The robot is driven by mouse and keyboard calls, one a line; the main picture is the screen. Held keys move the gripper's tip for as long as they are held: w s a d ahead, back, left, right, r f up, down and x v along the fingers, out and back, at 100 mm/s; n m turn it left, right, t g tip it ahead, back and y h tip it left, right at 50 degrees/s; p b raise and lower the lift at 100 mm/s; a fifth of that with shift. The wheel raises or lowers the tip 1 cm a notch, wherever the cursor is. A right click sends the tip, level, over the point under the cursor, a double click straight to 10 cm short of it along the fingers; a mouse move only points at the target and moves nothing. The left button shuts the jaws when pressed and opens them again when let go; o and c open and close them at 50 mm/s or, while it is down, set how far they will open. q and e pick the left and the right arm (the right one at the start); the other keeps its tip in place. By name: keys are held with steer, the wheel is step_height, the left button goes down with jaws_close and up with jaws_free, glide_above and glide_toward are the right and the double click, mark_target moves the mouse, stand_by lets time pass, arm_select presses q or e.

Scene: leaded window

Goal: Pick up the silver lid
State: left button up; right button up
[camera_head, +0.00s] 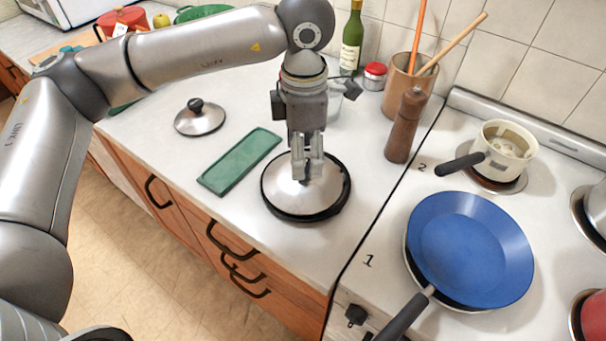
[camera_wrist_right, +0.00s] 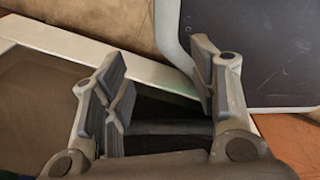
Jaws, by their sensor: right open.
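A large silver lid (camera_head: 283,194) with a dark rim rests on the countertop. My left gripper (camera_head: 307,176) points straight down over its middle, with its fingers close together at the lid's centre. The fingers hide the lid's knob, so I cannot tell whether they are shut on it. A smaller silver lid (camera_head: 200,121) with a black knob lies to the left on the counter. My right gripper (camera_wrist_right: 158,68) shows only in the right wrist view, open, with nothing between its fingers.
A green tray (camera_head: 241,161) lies between the two lids. A brown pepper mill (camera_head: 403,127), a utensil crock (camera_head: 400,83) and a bottle (camera_head: 352,40) stand behind and right. A blue pan (camera_head: 470,250) and a cream pot (camera_head: 507,148) are on the stove.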

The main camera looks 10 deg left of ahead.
arm_select(q)
step_height(320, 180, down, 3)
steer(key=shift+a+f, duration=0.15)
steer(key=shift+s, duration=0.1)
steer(key=shift+c, duration=0.2)
steer(key=c, duration=1.2)
